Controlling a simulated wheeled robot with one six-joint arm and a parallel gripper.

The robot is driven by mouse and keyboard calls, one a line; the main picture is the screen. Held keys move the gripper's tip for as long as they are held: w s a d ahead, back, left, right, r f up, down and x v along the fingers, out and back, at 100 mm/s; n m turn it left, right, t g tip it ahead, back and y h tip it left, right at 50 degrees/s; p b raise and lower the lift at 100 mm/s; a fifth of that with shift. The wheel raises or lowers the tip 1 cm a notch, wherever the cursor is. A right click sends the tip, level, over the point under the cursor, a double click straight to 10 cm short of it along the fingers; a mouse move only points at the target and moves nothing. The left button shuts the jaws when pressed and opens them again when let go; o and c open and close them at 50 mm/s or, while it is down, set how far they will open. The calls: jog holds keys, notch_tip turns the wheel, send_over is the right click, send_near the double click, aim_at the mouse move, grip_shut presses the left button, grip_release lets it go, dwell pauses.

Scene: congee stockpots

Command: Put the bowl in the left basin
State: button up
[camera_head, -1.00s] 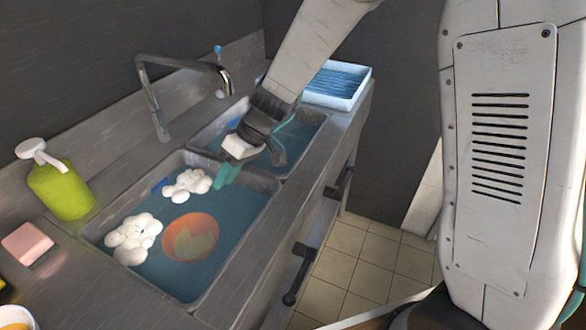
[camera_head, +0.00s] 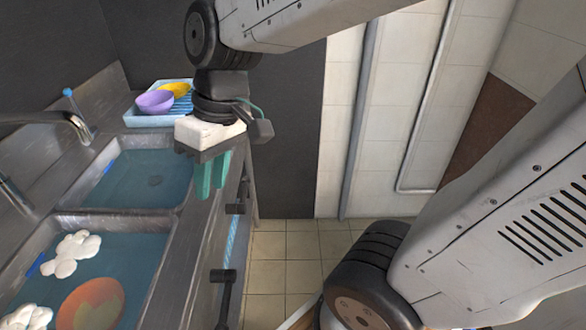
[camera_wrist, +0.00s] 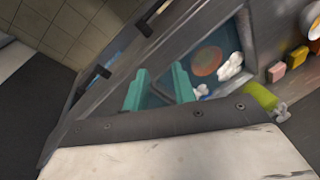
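An orange bowl (camera_head: 91,304) lies in the water of the near basin (camera_head: 150,285), cut off by the bottom edge of the head view. It also shows in the wrist view (camera_wrist: 206,61). A purple bowl (camera_head: 154,102) and a yellow bowl (camera_head: 179,90) sit in the blue rack (camera_head: 150,121) beyond the far basin (camera_head: 182,192). My gripper (camera_head: 212,175) is above the counter's front edge, right of the far basin. Its teal fingers (camera_wrist: 160,86) are apart with nothing between them. Which basin is called left is not marked.
White foam (camera_head: 72,253) floats in the near basin. A faucet (camera_head: 70,122) reaches over the basins from the left. Black handles (camera_head: 224,285) stick out from the counter front.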

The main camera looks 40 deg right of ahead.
jog(key=s+d+r+m+t+h, duration=0.1)
jog(key=s+d+m+h, duration=0.2)
jog(key=s+d, duration=0.6)
jog(key=shift+d+r+m, duration=0.2)
jog(key=shift+r+m, duration=0.05)
jog(key=shift+m, duration=0.35)
